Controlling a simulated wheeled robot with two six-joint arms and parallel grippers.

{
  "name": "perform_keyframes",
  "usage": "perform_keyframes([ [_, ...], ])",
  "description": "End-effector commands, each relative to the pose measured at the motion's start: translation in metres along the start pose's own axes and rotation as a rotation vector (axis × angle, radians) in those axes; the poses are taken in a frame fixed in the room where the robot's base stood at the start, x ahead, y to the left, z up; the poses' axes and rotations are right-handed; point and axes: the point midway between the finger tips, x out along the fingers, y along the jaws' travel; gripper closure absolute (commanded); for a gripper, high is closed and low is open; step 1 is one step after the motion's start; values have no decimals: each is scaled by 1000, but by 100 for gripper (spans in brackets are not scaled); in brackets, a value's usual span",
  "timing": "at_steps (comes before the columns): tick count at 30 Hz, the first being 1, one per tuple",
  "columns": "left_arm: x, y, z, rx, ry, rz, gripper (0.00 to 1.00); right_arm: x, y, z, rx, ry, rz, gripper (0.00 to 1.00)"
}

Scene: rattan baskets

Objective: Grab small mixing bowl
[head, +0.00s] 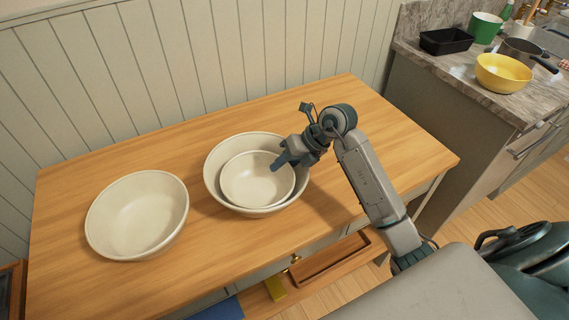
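The small mixing bowl (252,182) is cream-coloured and sits upright inside a larger cream bowl (214,163) on the wooden table. My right gripper (279,163) is at the upper right part of the small bowl's rim, with its fingers pointing left and down over it. The fingers overlap the rim in the picture. I cannot tell whether they are open, shut or touching the bowl. My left gripper is not in view.
Another large cream bowl (138,214) stands on the left of the wooden table (120,285). The table is clear around the bowls. A panelled wall is behind. The counter at right holds a yellow bowl (502,75), a black tray (446,41) and a green mug (484,28).

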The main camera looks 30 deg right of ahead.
Motion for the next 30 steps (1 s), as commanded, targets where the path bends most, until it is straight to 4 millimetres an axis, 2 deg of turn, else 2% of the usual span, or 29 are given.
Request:
perform_keyframes([
  [9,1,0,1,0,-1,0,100,1,-3,-2,4,5,-5,64],
  [13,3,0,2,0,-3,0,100,-7,-4,-1,2,3,-8,64],
  [24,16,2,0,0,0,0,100,-69,-1,-1,-3,-2,-8,64],
  [30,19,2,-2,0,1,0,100,-95,0,-1,-2,-2,-6,64],
])
